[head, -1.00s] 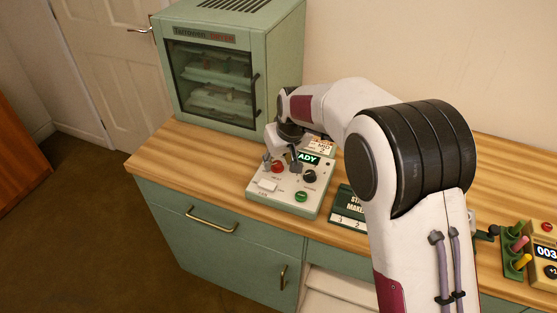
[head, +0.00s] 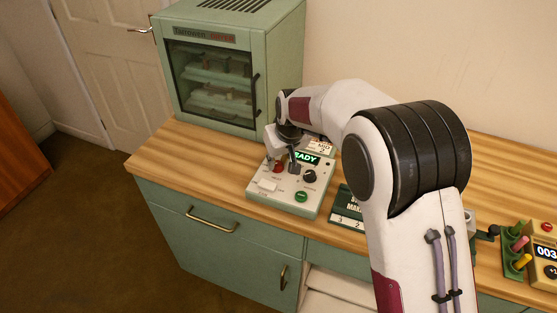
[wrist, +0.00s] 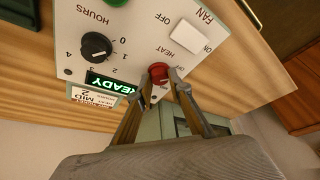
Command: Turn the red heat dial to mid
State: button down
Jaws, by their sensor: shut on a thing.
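The red heat dial (wrist: 158,72) sits on the pale control panel (wrist: 130,40), with "HEAT" and "OFF" printed by it. My gripper (wrist: 167,80) is shut on the red dial, its two fingers on either side of it. In the head view my gripper (head: 284,168) reaches down onto the panel, and the red dial (head: 278,167) shows partly between the fingers. The dial's pointer and its mid mark are hidden or too small to read.
A black hours dial (wrist: 96,45), a white fan switch (wrist: 188,37), a green button (head: 301,196) and a lit "READY" display (wrist: 108,82) share the panel. A card (wrist: 92,97) reads "MID 2".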

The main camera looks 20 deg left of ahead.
jog(key=shift+m, duration=0.7)
jog(key=shift+s+a+m+t+h, duration=0.1)
jog(key=shift+m+t+h, duration=0.25)
jog(key=shift+m, duration=0.65)
jog(key=shift+a+m+t+h, duration=0.1)
jog(key=shift+m+t+h, duration=0.25)
jog(key=shift+m, duration=0.65)
jog(key=shift+a+m+h, duration=0.1)
jog(key=shift+m+h, duration=0.55)
jog(key=shift+m, duration=0.85)
jog(key=shift+a+m+h, duration=0.1)
jog(key=shift+m+h, duration=0.55)
jog(key=shift+m, duration=0.85)
jog(key=c, duration=1.8)
grip_release()
jog(key=shift+c, duration=0.2)
jog(key=shift+r, duration=0.15)
